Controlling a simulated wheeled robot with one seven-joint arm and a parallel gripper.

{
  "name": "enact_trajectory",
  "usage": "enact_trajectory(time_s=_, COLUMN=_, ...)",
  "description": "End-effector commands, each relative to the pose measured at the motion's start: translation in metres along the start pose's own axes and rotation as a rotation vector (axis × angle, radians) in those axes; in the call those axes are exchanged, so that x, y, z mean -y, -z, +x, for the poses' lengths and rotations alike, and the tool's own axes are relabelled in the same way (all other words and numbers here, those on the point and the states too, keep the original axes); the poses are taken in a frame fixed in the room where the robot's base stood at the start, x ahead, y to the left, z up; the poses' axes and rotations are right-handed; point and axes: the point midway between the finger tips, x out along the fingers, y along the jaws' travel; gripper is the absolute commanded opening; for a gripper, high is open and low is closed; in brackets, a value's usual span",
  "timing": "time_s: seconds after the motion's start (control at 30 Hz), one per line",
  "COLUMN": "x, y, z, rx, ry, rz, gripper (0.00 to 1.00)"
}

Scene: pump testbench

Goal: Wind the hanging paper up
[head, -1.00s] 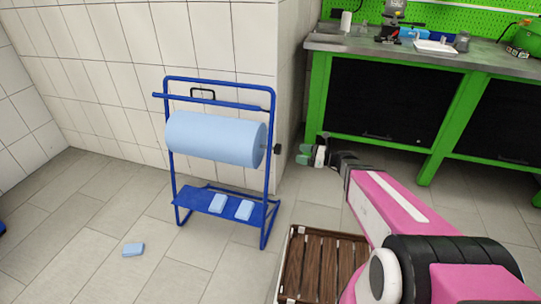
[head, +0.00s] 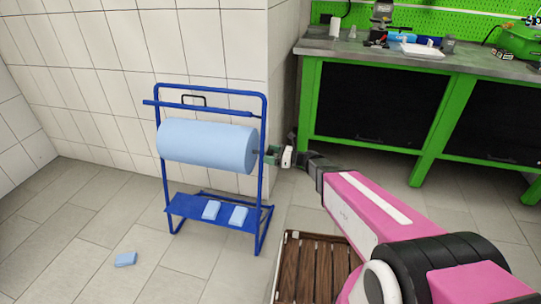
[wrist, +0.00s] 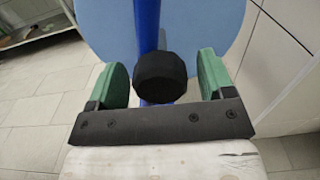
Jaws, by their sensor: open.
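The blue paper roll (head: 207,145) lies across a blue metal stand (head: 262,197) by the tiled wall. No loose hanging end of paper can be made out. In the wrist view, the roll's end (wrist: 222,28) shows behind a stand post (wrist: 148,30). A black round knob (wrist: 160,77) sits at the roll's right end. My gripper (head: 272,155) is at that side of the stand. In the wrist view, its green fingers (wrist: 162,78) are open on either side of the knob, with a visible gap at each side.
Two light blue packs (head: 239,215) lie on the stand's lower shelf, and another pack (head: 125,259) lies on the floor. A brown slatted crate (head: 312,268) stands below my arm. A green workbench (head: 310,95) is at the right.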

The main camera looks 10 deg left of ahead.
Motion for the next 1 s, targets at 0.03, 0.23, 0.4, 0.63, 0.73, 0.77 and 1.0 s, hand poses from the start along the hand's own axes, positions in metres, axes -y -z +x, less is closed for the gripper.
enact_trajectory(time_s=0.03, x=0.0001, y=0.0, z=0.0009, rx=0.0, ry=0.0, rz=0.0, gripper=0.75)
enact_trajectory(time_s=0.23, x=0.0, y=0.0, z=0.0009, rx=0.0, ry=0.0, rz=0.0, gripper=0.75)
enact_trajectory(time_s=0.4, x=-0.0001, y=-0.0001, z=0.0008, rx=0.0, ry=0.0, rz=0.0, gripper=0.26)
enact_trajectory(time_s=0.63, x=0.0, y=0.0, z=0.0008, rx=0.0, ry=0.0, rz=0.036, gripper=0.07)
enact_trajectory(time_s=0.73, x=0.0001, y=0.0, z=0.0008, rx=0.0, ry=0.0, rz=0.09, gripper=0.07)
enact_trajectory(time_s=0.77, x=0.0001, y=0.0, z=0.0008, rx=0.0, ry=0.0, rz=0.104, gripper=0.07)
enact_trajectory(time_s=1.0, x=0.0002, y=0.0, z=0.0007, rx=0.0, ry=0.0, rz=0.136, gripper=0.07)
